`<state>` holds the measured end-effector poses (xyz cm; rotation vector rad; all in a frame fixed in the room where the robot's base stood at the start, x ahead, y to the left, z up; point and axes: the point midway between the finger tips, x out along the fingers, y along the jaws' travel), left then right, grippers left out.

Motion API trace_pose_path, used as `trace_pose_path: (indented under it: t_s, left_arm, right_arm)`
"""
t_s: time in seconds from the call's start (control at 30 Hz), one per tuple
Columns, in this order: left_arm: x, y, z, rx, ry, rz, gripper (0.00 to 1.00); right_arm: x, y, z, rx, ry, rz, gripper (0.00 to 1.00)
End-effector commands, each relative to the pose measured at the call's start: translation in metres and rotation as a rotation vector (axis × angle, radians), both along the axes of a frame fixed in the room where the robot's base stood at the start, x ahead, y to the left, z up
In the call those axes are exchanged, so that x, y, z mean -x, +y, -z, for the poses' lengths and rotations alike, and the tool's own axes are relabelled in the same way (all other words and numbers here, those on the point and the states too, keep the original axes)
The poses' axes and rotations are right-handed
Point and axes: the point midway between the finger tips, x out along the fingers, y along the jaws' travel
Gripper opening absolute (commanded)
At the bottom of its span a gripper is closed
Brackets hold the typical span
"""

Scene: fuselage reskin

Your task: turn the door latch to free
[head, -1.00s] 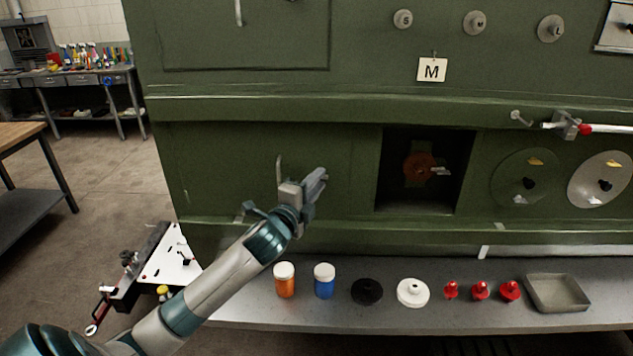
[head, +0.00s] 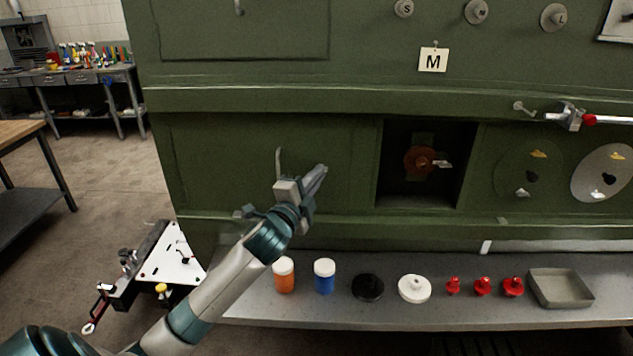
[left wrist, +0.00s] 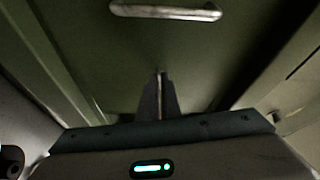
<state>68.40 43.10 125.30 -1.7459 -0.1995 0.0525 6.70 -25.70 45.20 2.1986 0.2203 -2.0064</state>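A slim pale metal handle (head: 279,162) stands upright on the green lower panel, just left of the dark square opening. It looks like the door's latch handle, but I cannot be sure. A similar bar handle (left wrist: 165,11) crosses the top of the left wrist view, on green metal. My left gripper (head: 320,176) is in front of the panel, a little right of and below the upright handle, and appears apart from it. In the left wrist view its fingers (left wrist: 159,78) are together and empty, below the bar. My right gripper is not in view.
The open recess (head: 428,188) holds an orange-brown round part. A grey shelf (head: 400,315) below carries an orange jar (head: 284,278), a blue jar (head: 324,280), discs, red knobs and a tray (head: 561,288). A white trolley top (head: 172,256) stands at lower left.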

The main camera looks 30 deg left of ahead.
Motion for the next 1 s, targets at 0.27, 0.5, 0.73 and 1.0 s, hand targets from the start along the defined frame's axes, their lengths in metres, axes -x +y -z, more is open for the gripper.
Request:
trace_pose_path:
  t_s: [0.27, 0.5, 0.73, 1.0]
  left_arm:
    - [-0.001, -0.001, 0.01, 0.21, -0.127, -0.002, 0.0]
    - [-0.001, -0.002, 0.011, 0.406, -0.246, -0.001, 0.0]
    - [-0.003, -0.004, 0.013, 0.593, -0.361, -0.002, 0.0]
    - [-0.004, -0.006, 0.013, 0.812, -0.494, -0.002, 0.0]
  right_arm:
    - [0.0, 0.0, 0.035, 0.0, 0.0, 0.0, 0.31]
    - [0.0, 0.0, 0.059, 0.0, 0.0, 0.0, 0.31]
    - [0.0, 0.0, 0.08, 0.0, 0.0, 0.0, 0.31]
    - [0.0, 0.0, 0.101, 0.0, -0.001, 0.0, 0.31]
